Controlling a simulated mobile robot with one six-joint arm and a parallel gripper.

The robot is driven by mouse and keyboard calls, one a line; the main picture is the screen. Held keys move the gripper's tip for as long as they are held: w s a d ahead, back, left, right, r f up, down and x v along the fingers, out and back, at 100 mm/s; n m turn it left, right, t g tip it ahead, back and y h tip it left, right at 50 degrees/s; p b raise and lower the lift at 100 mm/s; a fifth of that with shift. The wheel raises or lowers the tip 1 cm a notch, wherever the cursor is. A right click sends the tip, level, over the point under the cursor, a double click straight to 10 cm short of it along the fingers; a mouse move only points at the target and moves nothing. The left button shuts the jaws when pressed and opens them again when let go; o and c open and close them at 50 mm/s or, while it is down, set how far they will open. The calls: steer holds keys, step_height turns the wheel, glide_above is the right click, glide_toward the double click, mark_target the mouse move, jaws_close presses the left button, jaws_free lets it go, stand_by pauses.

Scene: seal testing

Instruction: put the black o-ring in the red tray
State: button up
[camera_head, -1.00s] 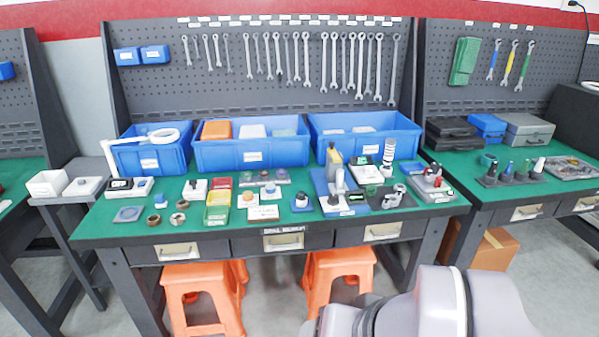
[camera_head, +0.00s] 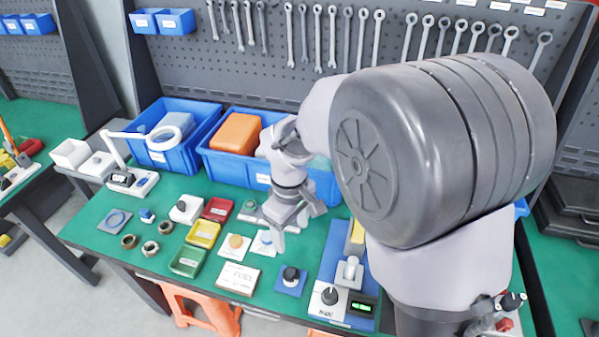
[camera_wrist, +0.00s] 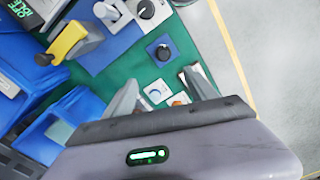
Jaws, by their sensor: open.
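Three small dark or brownish rings lie on the green bench at the left in the head view: one ring (camera_head: 130,241), a second ring (camera_head: 150,248) and a third ring (camera_head: 166,227). I cannot tell which is the black o-ring. The small red tray (camera_head: 217,209) sits to their right, behind the yellow and green trays. My gripper (camera_head: 295,226) is open above the bench, right of the red tray and the rings. Its fingers also show in the wrist view (camera_wrist: 164,88), with nothing held between them. The rings and red tray are not discernible in the wrist view.
A yellow tray (camera_head: 203,233) and a green tray (camera_head: 187,260) stand in front of the red one. Blue bins (camera_head: 181,153) line the back. Small knobs and a blue test fixture (camera_head: 335,270) stand around and right of my gripper. A white ring lamp (camera_head: 170,132) overhangs the left.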

steer(key=b, duration=0.3)
glide_above(291, 271)
step_height(291, 271, down, 6)
step_height(291, 271, down, 11)
steer(key=b, duration=0.3)
steer(key=shift+f, duration=0.15)
jaws_close()
steer(key=shift+w+a+r+p, duration=0.1)
steer(key=shift+r+p, duration=0.55)
steer(key=shift+r, duration=0.45)
steer(key=shift+r+p, duration=0.35)
steer(key=shift+r, duration=0.15)
steer(key=shift+r+p, duration=0.7)
steer(key=shift+r, duration=0.15)
